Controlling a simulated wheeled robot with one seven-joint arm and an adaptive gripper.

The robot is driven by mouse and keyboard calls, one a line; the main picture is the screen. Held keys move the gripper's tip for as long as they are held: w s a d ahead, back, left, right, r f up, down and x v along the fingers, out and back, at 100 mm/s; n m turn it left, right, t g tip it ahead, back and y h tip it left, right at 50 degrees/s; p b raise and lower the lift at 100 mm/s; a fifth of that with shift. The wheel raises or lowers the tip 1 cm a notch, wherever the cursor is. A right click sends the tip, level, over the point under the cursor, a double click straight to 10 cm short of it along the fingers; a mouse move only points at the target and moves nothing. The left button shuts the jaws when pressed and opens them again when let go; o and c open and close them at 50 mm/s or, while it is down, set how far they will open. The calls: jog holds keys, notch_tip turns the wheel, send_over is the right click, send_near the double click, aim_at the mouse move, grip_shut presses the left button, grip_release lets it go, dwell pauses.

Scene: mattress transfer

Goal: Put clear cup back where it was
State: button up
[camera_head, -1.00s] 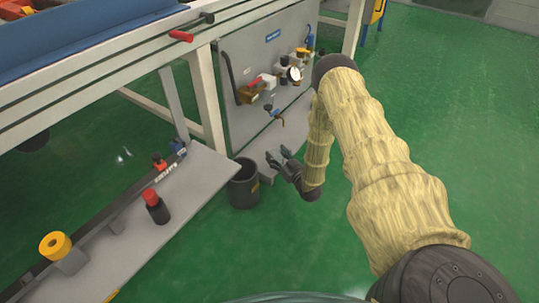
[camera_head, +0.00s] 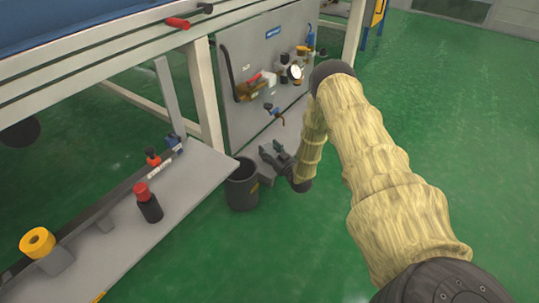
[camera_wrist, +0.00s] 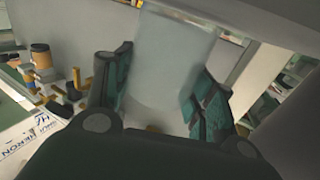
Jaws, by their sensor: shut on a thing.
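The clear cup (camera_wrist: 168,62) is a pale, see-through cylinder between the two green-padded fingers of my gripper (camera_wrist: 163,85) in the wrist view. My gripper is shut on it, and the fingers lie along its left and right sides. In the head view my gripper (camera_head: 271,151) is a small dark shape beside the lower edge of the grey panel, above and right of the black bin. The cup cannot be made out clearly in the head view.
A black bin (camera_head: 242,186) stands on the green floor, left of my gripper. A grey panel (camera_head: 255,80) with a gauge and valves rises behind it. A low grey shelf (camera_head: 180,215) holds a dark red-capped bottle (camera_head: 149,205). Open floor lies right of my arm.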

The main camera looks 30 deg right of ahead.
jog(key=shift+f, duration=0.25)
jog(key=o, duration=1.1)
